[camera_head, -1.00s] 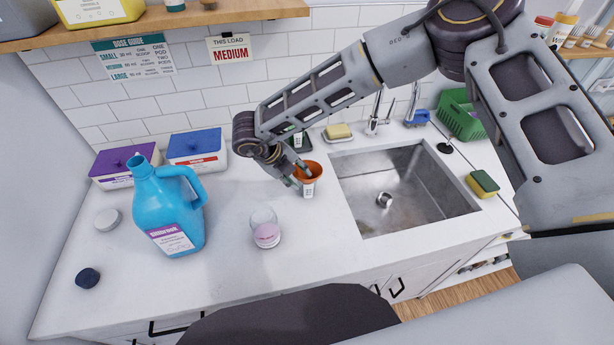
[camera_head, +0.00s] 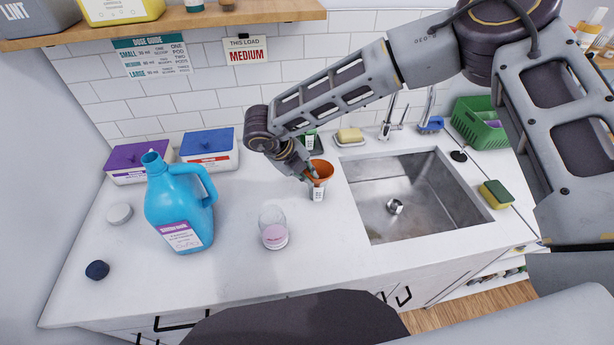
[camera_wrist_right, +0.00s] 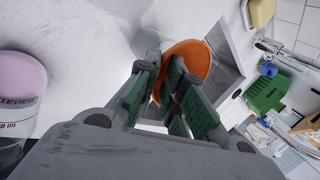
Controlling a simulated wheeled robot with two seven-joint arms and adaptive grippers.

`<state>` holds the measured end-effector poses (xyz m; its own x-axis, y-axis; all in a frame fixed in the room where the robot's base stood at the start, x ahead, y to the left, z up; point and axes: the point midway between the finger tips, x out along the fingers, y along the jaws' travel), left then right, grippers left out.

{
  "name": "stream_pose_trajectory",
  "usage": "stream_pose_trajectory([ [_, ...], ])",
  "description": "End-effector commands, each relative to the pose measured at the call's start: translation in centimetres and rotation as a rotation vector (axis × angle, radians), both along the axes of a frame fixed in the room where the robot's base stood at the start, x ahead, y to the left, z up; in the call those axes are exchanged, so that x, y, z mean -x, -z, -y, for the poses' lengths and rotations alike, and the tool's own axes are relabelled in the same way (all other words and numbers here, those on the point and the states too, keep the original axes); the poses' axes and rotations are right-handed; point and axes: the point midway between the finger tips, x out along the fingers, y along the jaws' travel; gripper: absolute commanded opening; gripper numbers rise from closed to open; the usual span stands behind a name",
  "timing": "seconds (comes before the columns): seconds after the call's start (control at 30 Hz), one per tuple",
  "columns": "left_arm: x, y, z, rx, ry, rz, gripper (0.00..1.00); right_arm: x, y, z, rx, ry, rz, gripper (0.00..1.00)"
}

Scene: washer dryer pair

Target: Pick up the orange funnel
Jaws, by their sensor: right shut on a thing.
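My right gripper (camera_head: 310,175) reaches down from the back left and is shut on the funnel. In the right wrist view the green-padded fingers (camera_wrist_right: 165,88) close on the rim of the funnel (camera_wrist_right: 192,54), one finger partly inside its mouth. The fingers hide part of the funnel. My left gripper is not in view.
A clear cup with pink contents (camera_head: 274,235) stands in front of the funnel. A blue jug (camera_head: 180,205) and two lidded tubs (camera_head: 208,148) are to the left. The steel sink (camera_head: 400,200) is right. A soap dish (camera_head: 350,137) sits behind.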

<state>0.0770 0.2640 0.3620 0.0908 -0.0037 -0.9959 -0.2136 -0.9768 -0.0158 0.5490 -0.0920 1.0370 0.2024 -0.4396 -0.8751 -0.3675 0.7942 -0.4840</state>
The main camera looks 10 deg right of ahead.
Motion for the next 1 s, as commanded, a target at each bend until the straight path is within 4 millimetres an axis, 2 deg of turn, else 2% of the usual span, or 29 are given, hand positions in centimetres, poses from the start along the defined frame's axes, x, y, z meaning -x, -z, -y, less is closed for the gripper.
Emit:
stream_pose_trajectory([
  [0.5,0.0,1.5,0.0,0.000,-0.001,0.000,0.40,-0.1,-7.0,0.0,-0.003,0.000,0.001,0.00],
  [0.7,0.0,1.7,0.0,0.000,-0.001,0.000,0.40,0.0,-8.3,0.0,0.000,0.000,0.001,0.00],
  [1.0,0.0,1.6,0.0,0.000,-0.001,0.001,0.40,0.0,-8.4,0.0,0.000,0.000,0.001,0.00],
])
